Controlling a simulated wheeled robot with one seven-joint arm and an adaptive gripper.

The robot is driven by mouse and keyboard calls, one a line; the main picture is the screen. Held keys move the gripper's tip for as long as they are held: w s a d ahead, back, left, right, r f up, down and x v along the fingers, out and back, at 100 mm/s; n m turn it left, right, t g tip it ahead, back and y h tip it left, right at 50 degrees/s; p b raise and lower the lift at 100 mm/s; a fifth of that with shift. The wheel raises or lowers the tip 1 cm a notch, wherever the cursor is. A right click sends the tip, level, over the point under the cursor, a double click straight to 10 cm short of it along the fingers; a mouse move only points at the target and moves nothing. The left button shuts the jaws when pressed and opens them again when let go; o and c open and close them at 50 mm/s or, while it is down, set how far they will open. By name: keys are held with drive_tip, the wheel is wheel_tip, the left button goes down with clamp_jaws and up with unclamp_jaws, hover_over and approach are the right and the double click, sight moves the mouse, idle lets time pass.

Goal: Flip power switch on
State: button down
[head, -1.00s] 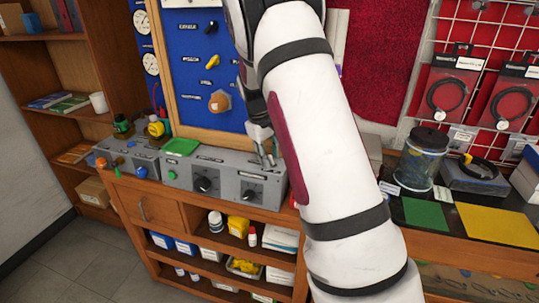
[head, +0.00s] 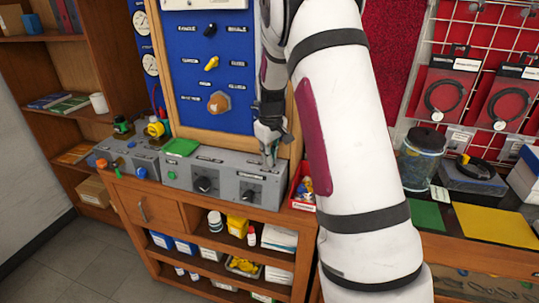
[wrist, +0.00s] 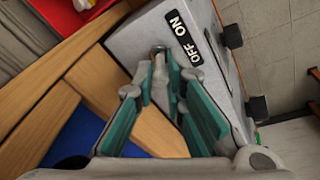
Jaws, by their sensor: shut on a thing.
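The power switch (wrist: 158,50) is a small metal toggle on the grey control box (head: 222,190). In the wrist view it stands beside a black label (wrist: 186,38) reading OFF and ON. My gripper (wrist: 160,78) has its teal-padded fingers closed in on the switch, with its tip showing at the fingertips. In the head view my gripper (head: 268,158) points down onto the right end of the box top, and it hides the switch there. Which way the lever leans is hard to tell.
A wooden-framed blue panel (head: 178,85) with knobs stands right behind the box. A red bin (head: 298,203) sits just right of it. A second grey box (head: 128,160) and a green card (head: 181,147) are to the left. Two knobs (wrist: 232,36) face the front.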

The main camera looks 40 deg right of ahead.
sight(279, 168)
drive_tip(key=s+t+y+p, duration=0.1)
drive_tip(key=p, duration=0.1)
drive_tip(key=s+d+t+y+p, duration=0.1)
drive_tip(key=t+p, duration=0.1)
drive_tip(key=shift+d+r+m+y, duration=0.1)
drive_tip(key=shift+d+m+y, duration=0.05)
drive_tip(key=shift+m+y, duration=0.2)
drive_tip(key=t+y+p, duration=0.1)
drive_tip(key=t+p, duration=0.1)
drive_tip(key=shift+s+d+p, duration=0.15)
drive_tip(key=shift+p, duration=0.25)
drive_tip(key=shift+d+f+t+y+p, duration=0.1)
drive_tip(key=shift+f+t+y+p, duration=0.2)
drive_tip(key=shift+p, duration=0.35)
drive_tip(key=shift+f, duration=0.1)
drive_tip(key=c, duration=1.7)
unclamp_jaws()
drive_tip(key=shift+o, duration=0.2)
drive_tip(key=v, duration=1.2)
drive_tip(key=shift+f, duration=0.15)
